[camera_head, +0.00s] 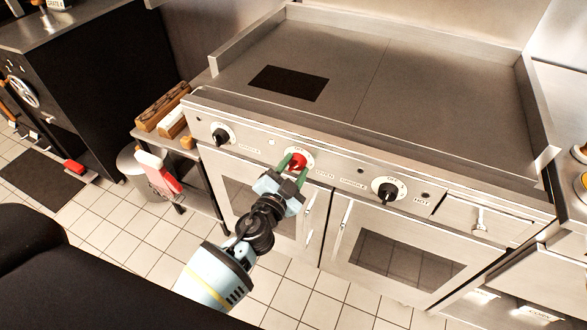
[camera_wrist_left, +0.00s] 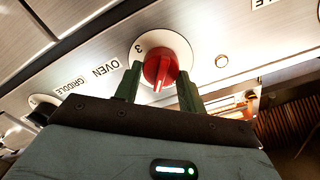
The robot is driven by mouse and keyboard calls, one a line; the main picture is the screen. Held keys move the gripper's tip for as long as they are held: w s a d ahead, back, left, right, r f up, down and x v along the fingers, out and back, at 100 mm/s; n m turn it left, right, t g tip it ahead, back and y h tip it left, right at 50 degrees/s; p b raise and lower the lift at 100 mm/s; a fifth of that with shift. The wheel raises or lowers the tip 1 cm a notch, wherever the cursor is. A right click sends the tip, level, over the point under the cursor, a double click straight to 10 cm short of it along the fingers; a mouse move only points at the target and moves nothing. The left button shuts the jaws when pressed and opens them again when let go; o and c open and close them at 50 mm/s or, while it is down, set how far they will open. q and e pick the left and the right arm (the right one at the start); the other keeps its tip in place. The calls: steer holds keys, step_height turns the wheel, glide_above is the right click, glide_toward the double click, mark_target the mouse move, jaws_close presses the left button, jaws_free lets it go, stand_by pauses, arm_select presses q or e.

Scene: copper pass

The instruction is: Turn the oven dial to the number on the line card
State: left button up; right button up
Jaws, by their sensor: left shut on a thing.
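The red oven dial (camera_head: 298,161) is on the steel front panel of the range, beside the label OVEN (camera_head: 325,173). In the left wrist view the dial (camera_wrist_left: 160,66) sits on a round white plate, and a 3 (camera_wrist_left: 138,48) shows on that plate. Other numbers there are hidden or too small to read. My left gripper (camera_head: 293,168) is shut on the dial, with one green finger on each side of it in the left wrist view (camera_wrist_left: 157,88). I cannot make out a line card. My right gripper is not in view.
Black griddle knobs (camera_head: 220,136) and (camera_head: 387,190) flank the oven dial on the same panel. The flat griddle top (camera_head: 440,90) lies above, with a dark rectangle (camera_head: 289,83) on it. Oven doors with handles are below. A side shelf with wooden blocks (camera_head: 165,105) stands left.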

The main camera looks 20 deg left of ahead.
arm_select(q)
steer(key=m, duration=0.5)
steer(key=shift+f+m, duration=0.1)
steer(key=shift+m, duration=0.2)
steer(key=m, duration=0.5)
steer(key=shift+f, duration=0.1)
steer(key=m, duration=0.6)
steer(key=shift+m, duration=0.4)
steer(key=m, duration=0.3)
steer(key=shift+f+m+p, duration=0.1)
steer(key=shift+m+p, duration=0.2)
steer(key=shift+f+m, duration=0.1)
steer(key=shift+m, duration=0.5)
steer(key=o, duration=1)
steer(key=shift+c, duration=0.2)
steer(key=shift+s, duration=0.1)
